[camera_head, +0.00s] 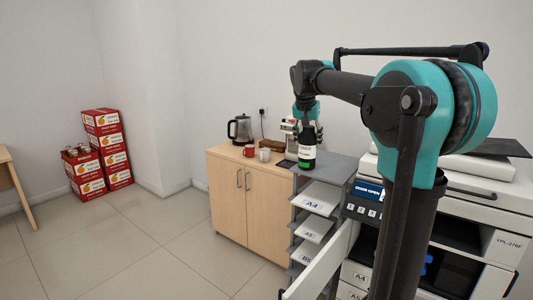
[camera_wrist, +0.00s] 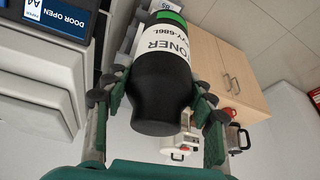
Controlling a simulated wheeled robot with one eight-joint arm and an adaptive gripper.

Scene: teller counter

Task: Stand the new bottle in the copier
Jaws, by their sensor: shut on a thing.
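A black toner bottle (camera_head: 307,154) with a white label and a green band hangs upright in my gripper (camera_head: 307,125), by the grey shelf unit. I cannot tell whether its base touches the shelf top. In the wrist view the bottle (camera_wrist: 162,88) fills the space between my two fingers, its label reading "TONER". My gripper (camera_wrist: 155,105) is shut on its black end. The white copier (camera_head: 480,210) stands at the right, its display (camera_head: 368,190) reading "DOOR OPEN". Its front door (camera_head: 325,265) is swung open. My arm hides part of the dark opening, where a blue mark (camera_head: 428,262) shows.
Red boxes (camera_head: 104,150) stand far left. The floor between is clear.

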